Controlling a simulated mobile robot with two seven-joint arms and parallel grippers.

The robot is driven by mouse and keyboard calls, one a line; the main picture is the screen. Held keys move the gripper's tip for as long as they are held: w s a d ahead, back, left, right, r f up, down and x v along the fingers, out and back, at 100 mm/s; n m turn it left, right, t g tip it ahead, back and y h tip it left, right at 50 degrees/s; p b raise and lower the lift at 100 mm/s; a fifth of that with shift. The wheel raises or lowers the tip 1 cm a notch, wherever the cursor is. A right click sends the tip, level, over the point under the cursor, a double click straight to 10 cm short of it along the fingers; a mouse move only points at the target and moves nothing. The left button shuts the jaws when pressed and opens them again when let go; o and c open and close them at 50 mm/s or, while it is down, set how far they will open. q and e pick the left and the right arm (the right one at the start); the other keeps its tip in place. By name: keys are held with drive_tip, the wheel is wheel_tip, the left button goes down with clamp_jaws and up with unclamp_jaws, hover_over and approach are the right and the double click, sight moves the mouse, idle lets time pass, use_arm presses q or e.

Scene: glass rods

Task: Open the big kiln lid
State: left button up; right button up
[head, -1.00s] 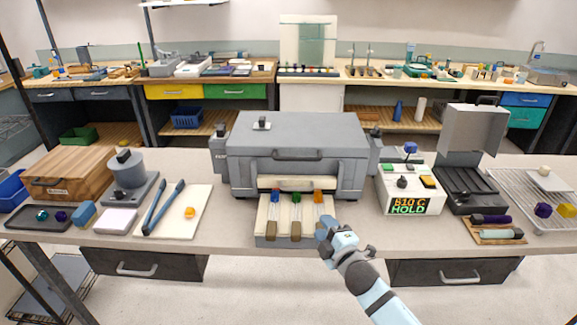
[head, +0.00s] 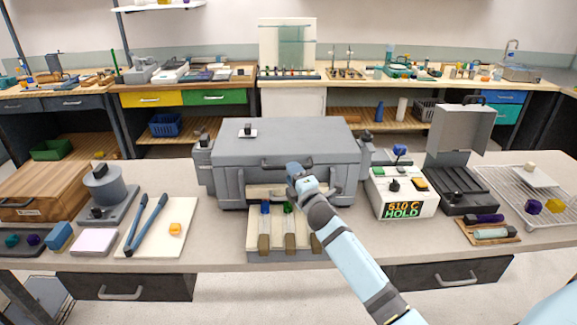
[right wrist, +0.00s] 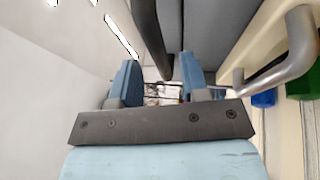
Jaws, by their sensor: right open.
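The big kiln is a grey box in the middle of the bench. Its lid (head: 315,132) is down, and a dark handle (head: 268,165) runs along its front. My right gripper (head: 294,172) is at the front of the kiln by this handle, covering its right part. In the right wrist view the blue fingers (right wrist: 158,82) are apart, with a dark bar (right wrist: 150,38) beyond and between them, seemingly the handle. I cannot tell whether they touch it. My left gripper is not in view.
A rack of glass rods (head: 264,228) with coloured ends stands below the gripper. A controller (head: 402,195) reading 510 C HOLD is to the kiln's right. A silver curved bar (right wrist: 298,45) lies close to the right finger. A grey press (head: 104,190) stands left.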

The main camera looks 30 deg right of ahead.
drive_tip(key=shift+x, duration=1.7)
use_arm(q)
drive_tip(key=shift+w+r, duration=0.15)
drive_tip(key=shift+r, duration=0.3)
use_arm(e)
clamp_jaws()
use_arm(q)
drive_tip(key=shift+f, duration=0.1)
